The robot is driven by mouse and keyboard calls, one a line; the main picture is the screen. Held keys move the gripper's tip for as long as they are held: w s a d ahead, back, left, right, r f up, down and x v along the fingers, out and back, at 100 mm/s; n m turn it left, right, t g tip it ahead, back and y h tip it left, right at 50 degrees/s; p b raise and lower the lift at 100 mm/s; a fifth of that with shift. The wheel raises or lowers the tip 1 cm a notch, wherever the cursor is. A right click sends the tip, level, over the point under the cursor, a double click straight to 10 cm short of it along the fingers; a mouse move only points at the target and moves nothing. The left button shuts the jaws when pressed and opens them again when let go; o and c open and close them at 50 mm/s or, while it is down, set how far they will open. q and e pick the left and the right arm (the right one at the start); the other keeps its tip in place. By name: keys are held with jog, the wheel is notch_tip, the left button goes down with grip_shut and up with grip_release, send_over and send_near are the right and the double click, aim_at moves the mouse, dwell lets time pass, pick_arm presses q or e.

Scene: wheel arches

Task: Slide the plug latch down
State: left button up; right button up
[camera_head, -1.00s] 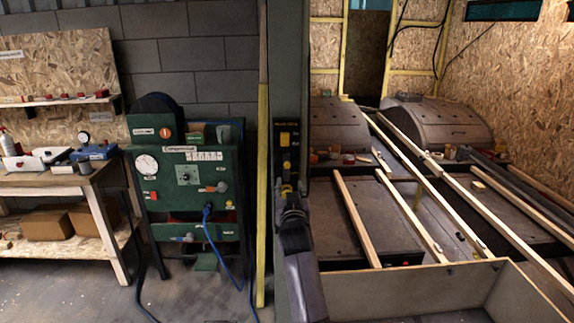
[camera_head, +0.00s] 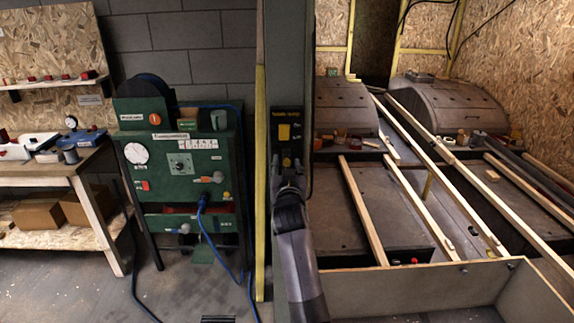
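A narrow black panel (camera_head: 286,116) with a yellow label is fixed to the grey pillar in the middle of the head view. It carries a yellow square part (camera_head: 284,132) and a smaller yellow part just below. Which part is the plug latch is too small to tell. My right gripper (camera_head: 287,163) points up at the panel's lower end. Its two dark fingertips look spread on either side of the lower yellow part, with nothing visibly held. Whether they touch the panel is unclear. My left gripper is not in view.
A green compressor cabinet (camera_head: 180,165) with a blue hose (camera_head: 203,215) stands left of the pillar. A yellow post (camera_head: 261,190) runs beside the pillar. A workbench (camera_head: 60,176) is at far left. At right are wheel arches (camera_head: 447,106), long timber strips and a low wooden wall (camera_head: 410,291).

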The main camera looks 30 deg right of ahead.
jog(key=shift+s+a+r, duration=0.1)
jog(key=shift+s+a, duration=0.05)
jog(key=shift+c, duration=1.2)
jog(key=shift+w+d, duration=0.2)
jog(key=c, duration=0.3)
grip_shut()
